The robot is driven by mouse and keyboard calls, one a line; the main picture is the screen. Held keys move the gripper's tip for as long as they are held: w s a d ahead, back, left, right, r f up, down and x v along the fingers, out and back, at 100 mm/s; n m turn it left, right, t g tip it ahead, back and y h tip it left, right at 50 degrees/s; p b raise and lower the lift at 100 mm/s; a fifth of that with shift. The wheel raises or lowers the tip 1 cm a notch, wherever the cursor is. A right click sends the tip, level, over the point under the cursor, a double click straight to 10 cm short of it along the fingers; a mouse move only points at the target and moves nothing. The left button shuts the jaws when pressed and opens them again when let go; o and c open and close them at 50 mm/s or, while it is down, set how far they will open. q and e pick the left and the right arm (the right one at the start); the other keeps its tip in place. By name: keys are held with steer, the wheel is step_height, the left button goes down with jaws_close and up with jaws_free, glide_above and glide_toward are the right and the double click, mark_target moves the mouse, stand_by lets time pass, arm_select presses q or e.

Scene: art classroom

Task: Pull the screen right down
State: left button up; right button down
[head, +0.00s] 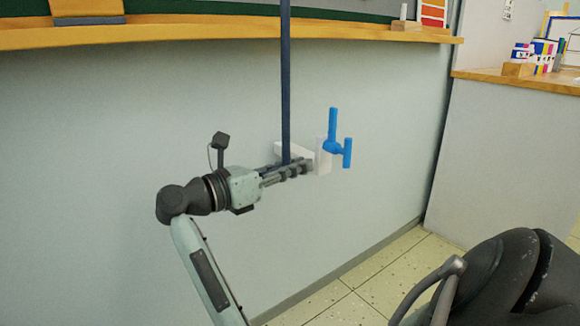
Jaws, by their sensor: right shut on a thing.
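A narrow dark blue strap (285,80) hangs straight down from above the top edge of the head view, in front of the wall. My right gripper (290,171) is at its lower end, with its fingers shut on it. The fingers hide the strap's end. The screen itself is not recognisable in this view. My left gripper is not in view.
A white wall fitting (323,156) with a blue handle (333,125) is just right of my fingertips. A wooden ledge (200,35) runs above. A counter (520,80) with boxes stands at right. A dark rounded object (500,275) fills the lower right.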

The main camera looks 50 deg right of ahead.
steer(key=shift+w+a+f, duration=0.1)
steer(key=shift+f, duration=0.2)
steer(key=c, duration=1.6)
jaws_free()
steer(key=shift+o, duration=0.3)
steer(key=shift+r, duration=0.1)
steer(key=v, duration=1.2)
